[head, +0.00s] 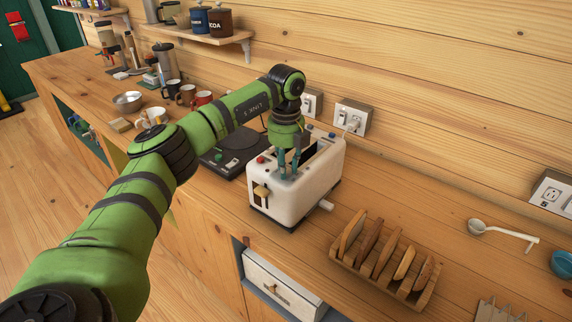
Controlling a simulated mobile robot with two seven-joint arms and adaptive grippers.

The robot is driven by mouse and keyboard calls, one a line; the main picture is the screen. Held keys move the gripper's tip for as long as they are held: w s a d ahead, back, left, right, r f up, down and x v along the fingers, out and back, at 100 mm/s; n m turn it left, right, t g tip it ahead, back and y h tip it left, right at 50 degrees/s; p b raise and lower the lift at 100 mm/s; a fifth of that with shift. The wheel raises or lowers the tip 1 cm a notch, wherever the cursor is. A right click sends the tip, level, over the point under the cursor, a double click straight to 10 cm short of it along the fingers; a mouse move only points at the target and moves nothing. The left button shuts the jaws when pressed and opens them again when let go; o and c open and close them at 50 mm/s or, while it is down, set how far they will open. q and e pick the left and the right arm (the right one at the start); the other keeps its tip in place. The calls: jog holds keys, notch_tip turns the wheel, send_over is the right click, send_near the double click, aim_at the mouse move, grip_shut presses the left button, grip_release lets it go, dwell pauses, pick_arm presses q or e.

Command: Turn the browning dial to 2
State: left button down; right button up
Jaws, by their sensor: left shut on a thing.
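The white toaster (285,206) stands on the wooden counter, with a tan lever (261,191) on its front end. A red button (261,160) sits at its top left corner. My left gripper (288,171) points down at the front part of the toaster's top, its teal fingers shut on a small part there. This part appears to be the browning dial, but the fingers hide it, so its setting cannot be read. My right gripper is not in view.
A wooden rack with toast slices (384,262) stands right of the toaster. A black hotplate (228,151) is on its left, with mugs (187,94) beyond. Wall sockets (352,117) are behind. A ladle (503,233) lies on the right. Some counter between rack and wall is clear.

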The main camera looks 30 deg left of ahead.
pick_arm(q)
jog(key=shift+f, duration=0.1)
jog(key=c, duration=1)
grip_release()
notch_tip(320, 180, up, 12)
jog(key=shift+r, duration=0.1)
